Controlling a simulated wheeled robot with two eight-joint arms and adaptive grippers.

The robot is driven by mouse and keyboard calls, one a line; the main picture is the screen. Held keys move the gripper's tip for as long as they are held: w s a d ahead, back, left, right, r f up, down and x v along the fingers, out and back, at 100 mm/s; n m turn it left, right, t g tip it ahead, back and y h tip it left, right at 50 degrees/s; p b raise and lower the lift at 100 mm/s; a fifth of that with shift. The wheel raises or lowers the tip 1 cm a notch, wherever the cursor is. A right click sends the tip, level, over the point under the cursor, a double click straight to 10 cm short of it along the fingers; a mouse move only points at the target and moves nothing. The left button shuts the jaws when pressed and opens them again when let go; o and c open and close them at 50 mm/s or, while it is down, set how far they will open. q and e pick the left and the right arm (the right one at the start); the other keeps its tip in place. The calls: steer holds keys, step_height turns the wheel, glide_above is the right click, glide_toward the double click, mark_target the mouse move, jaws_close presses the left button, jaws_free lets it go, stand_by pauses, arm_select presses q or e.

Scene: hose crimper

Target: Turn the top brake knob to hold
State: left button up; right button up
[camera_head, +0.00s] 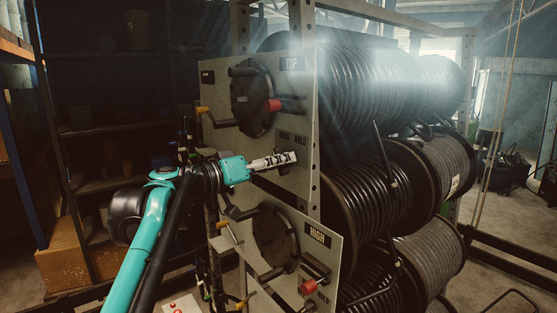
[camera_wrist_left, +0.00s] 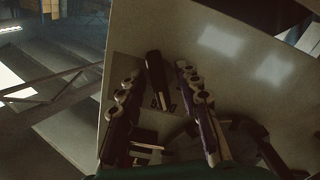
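The upper grey panel (camera_head: 305,95) bears a label reading HOLD (camera_head: 300,139) at its right end; the word to its left is hard to read. My left gripper (camera_head: 285,159) is just below this label, close to the panel face. The top brake knob is mostly hidden behind the fingers in the head view. In the left wrist view a dark elongated knob (camera_wrist_left: 156,80) lies between the two spread fingers of my left gripper (camera_wrist_left: 160,70). It points up and slightly left. I cannot tell whether either finger touches it. My right gripper is not in view.
Above the gripper are a black disc (camera_head: 250,98) and a red knob (camera_head: 273,105) on the panel. A lower panel with a HIGH label (camera_head: 317,236) has another disc (camera_head: 274,238) and red knob (camera_head: 309,287). Large hose reels (camera_head: 365,80) stand right; dark shelves (camera_head: 100,130) are left.

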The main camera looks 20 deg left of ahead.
arm_select(q)
jaws_close()
steer(key=shift+m, duration=0.3)
steer(key=m, duration=1.1)
steer(key=shift+p, duration=0.4)
steer(key=shift+m, duration=0.3)
jaws_free()
